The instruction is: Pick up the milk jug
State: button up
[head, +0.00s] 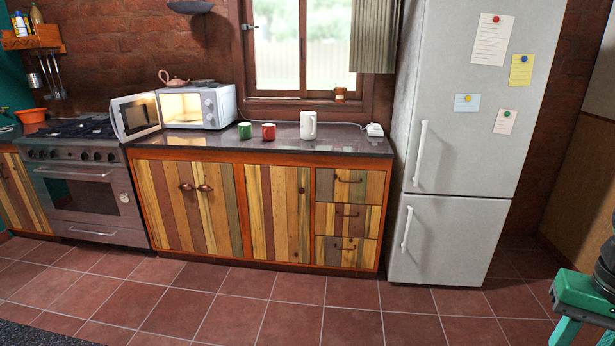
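A white jug with a handle (307,125), which looks like the milk jug, stands upright on the dark countertop (345,146) below the window. It is to the right of a red mug (268,131) and a green mug (245,130), apart from both. Nothing blocks it from view.
An open microwave (217,106) stands left of the mugs, with a teapot (173,79) on top. A small white device (374,130) is right of the jug, near the tall fridge (455,235). The tiled floor (280,315) before the cabinets is clear.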

aim_at(308, 119)
jog(key=u, duration=0.05)
jog(key=i, duration=3.85)
jog(key=u, duration=0.05)
